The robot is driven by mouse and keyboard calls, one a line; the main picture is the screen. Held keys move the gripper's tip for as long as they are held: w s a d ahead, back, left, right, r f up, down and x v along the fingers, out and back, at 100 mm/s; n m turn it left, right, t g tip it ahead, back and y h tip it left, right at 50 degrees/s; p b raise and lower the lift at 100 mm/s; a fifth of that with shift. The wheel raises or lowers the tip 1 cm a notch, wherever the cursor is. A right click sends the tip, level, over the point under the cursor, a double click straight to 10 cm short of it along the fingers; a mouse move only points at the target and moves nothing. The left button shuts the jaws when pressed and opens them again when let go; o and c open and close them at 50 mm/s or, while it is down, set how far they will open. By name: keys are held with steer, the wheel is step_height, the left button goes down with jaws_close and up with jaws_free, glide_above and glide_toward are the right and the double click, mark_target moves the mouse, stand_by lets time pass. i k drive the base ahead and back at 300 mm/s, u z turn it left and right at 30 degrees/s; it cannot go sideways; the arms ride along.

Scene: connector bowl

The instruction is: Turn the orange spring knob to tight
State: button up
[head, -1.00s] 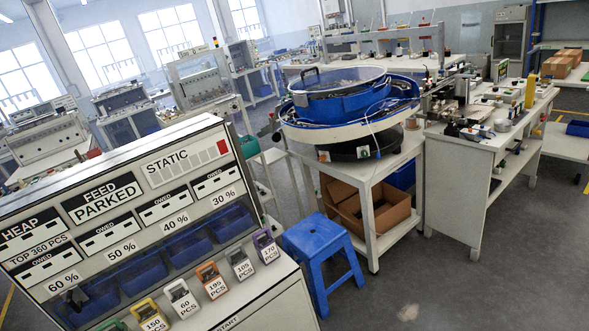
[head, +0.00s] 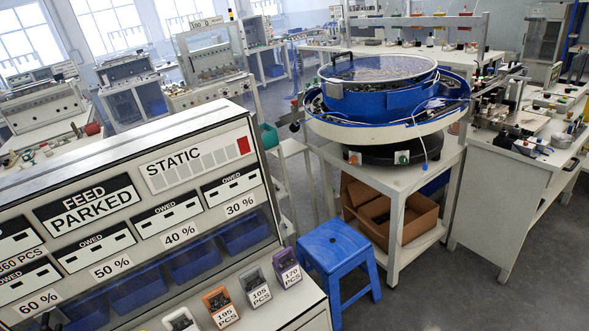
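A blue bowl feeder (head: 375,100) with a clear lid stands on a white bench right of the picture's middle. Below its pale rim is a dark round base (head: 385,150). On the front of this base sit two small knobs on light plates: one looks orange (head: 354,158), on the left, and one is green (head: 401,157), on the right. Both are too small to read their markings or setting. My gripper is not in view.
A white panel (head: 150,160) reading "FEED PARKED" and "STATIC", with blue bins and small coloured part cups, fills the lower left. A blue stool (head: 340,250) stands before the bench (head: 405,180). Another bench (head: 510,200) is at right. Grey floor (head: 450,300) is clear at lower right.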

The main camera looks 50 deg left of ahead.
mark_target(352, 160)
steer(key=u, duration=0.2)
steer(key=i, duration=2.2)
steer(key=u, duration=0.75)
